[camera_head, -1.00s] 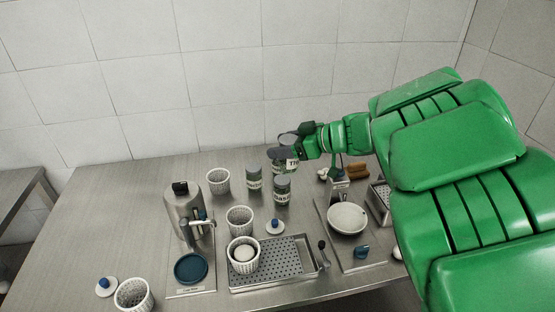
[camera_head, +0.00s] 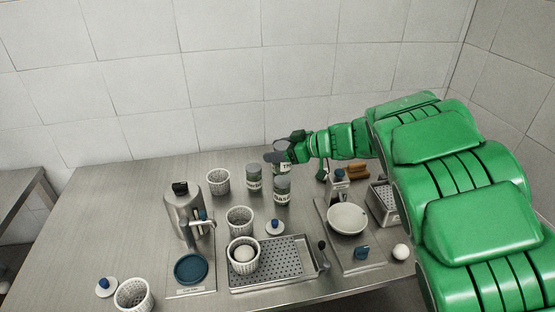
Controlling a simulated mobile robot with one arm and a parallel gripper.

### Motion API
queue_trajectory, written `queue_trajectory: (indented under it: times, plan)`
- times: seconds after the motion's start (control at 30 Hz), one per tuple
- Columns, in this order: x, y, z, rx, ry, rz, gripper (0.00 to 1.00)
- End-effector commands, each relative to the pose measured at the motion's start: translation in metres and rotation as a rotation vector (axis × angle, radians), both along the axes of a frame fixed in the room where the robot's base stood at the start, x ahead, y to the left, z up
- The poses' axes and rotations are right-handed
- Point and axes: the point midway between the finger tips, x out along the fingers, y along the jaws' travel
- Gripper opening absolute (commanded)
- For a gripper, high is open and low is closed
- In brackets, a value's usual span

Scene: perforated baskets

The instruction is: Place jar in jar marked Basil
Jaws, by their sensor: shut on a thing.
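My gripper (camera_head: 286,148) is shut on a grey-lidded jar (camera_head: 285,168) at the back of the table. Its pale label starts with what looks like "T"; the dark fingers hide part of the jar. I cannot tell whether its base touches the table. Two similar grey-lidded jars stand upright close by: one to the left (camera_head: 254,176) and one just in front (camera_head: 282,189). Their labels are too small to read surely, so I cannot tell which is marked Basil.
White perforated baskets stand at the back (camera_head: 218,181), middle (camera_head: 239,220) and front left (camera_head: 133,295). Another basket (camera_head: 243,257), holding a pale round thing, is on a perforated tray (camera_head: 282,262). A metal machine (camera_head: 184,212) is left; a white bowl (camera_head: 346,218) is right.

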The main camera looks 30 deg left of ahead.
Motion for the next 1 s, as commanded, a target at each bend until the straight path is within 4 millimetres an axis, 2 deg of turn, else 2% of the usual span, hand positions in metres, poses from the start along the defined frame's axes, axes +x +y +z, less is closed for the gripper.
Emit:
queue_trajectory:
  times: [0.2, 0.43, 0.87, 0.9, 1.0]
  plan:
    - [0.004, 0.004, -0.006, 0.001, 0.001, 0.000, 0.28]
    - [0.003, 0.003, -0.033, 0.001, 0.003, 0.000, 0.28]
    - [0.003, 0.003, -0.038, 0.001, 0.000, 0.000, 0.28]
    - [0.003, 0.003, -0.038, 0.001, 0.000, 0.000, 0.71]
    - [0.003, 0.003, -0.038, 0.001, 0.000, 0.000, 0.86]
